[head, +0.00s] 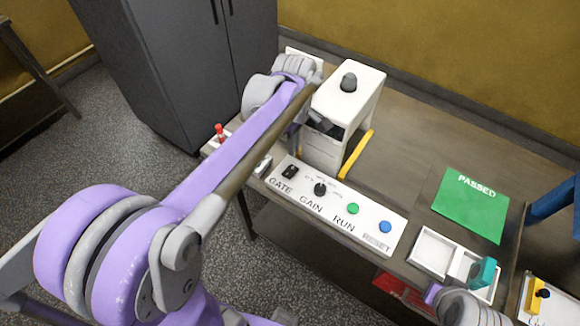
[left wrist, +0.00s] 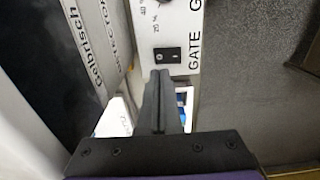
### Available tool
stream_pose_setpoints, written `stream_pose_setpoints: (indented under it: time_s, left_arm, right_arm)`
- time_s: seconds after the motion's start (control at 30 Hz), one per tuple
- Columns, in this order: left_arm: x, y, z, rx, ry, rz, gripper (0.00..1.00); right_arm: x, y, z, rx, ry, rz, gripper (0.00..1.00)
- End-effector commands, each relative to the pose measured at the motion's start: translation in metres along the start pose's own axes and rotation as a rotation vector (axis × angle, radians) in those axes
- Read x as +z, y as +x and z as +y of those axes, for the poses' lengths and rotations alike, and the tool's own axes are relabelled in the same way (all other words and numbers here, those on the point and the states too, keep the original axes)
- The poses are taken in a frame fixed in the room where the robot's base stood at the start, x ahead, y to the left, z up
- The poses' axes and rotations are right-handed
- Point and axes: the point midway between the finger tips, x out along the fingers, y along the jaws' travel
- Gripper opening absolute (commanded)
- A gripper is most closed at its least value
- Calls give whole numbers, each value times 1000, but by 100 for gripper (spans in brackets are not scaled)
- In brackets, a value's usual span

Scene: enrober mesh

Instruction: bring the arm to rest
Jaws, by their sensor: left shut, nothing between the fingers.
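My left arm, purple and grey, reaches from the lower left to the white machine (head: 348,90) at the back of the bench.
The white control panel (head: 372,228) has a GAIN knob (head: 320,189), a green RUN button (head: 353,208) and a blue RESET button (head: 385,227). A yellow bar (head: 357,155) lies by the machine. A green PASSED mat (head: 470,205) and white tray (head: 432,251) are to the right.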

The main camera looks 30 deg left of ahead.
Motion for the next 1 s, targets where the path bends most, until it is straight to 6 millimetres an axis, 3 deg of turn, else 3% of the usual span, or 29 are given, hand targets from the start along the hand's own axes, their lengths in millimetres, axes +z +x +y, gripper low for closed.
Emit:
stream_pose_setpoints:
  time_s: [0.67, 0.77, 1.0]
  left_arm:
    - [5, -3, -7, 20, 64, 5, 0]
    - [16, -3, -23, 70, 220, 23, 0]
    - [53, 13, -83, 248, 845, 160, 0]
  right_arm:
    - [-2, -1, 0, 0, 0, 2, 0]
    - [-2, -1, 0, 0, 0, 2, 0]
    - [-2, -1, 0, 0, 0, 2, 0]
